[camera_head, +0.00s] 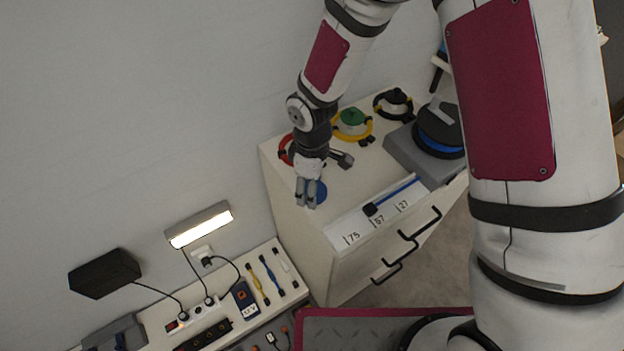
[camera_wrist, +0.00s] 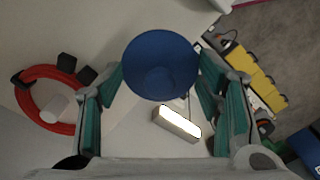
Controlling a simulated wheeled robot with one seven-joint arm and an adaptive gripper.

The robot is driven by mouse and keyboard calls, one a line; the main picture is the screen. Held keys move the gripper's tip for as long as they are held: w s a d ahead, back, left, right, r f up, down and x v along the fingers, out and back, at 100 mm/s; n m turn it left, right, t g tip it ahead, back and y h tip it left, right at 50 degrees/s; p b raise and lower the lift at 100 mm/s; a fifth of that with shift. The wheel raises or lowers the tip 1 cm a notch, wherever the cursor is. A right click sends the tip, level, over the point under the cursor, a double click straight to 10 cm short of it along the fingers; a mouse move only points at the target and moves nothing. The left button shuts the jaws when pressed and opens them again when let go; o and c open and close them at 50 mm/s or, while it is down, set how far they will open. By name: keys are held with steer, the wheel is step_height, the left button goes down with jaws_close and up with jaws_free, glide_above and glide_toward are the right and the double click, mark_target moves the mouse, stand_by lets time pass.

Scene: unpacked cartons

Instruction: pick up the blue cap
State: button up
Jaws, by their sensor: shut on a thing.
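The blue cap (camera_wrist: 160,66) is a round, shallow blue disc or cup between my fingers in the wrist view. In the head view the blue cap (camera_head: 320,191) shows partly behind my gripper (camera_head: 306,199), at the front left part of the white cabinet top. My gripper (camera_wrist: 162,85) is shut on the cap, with teal finger pads on its left and right sides. I cannot tell whether the cap still touches the cabinet top.
The white cabinet (camera_head: 350,190) also bears a red ring (camera_head: 285,150), a green-topped piece with a yellow ring (camera_head: 352,118), a black-topped piece (camera_head: 394,98) and a grey block with a blue and black round part (camera_head: 438,135). A lit lamp (camera_head: 200,225) is on the wall at left.

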steer(key=s+r, duration=0.1)
steer(key=s, duration=1.2)
steer(key=shift+d+r+b, duration=0.15)
steer(key=shift+d+b, duration=0.1)
steer(key=shift+b, duration=0.05)
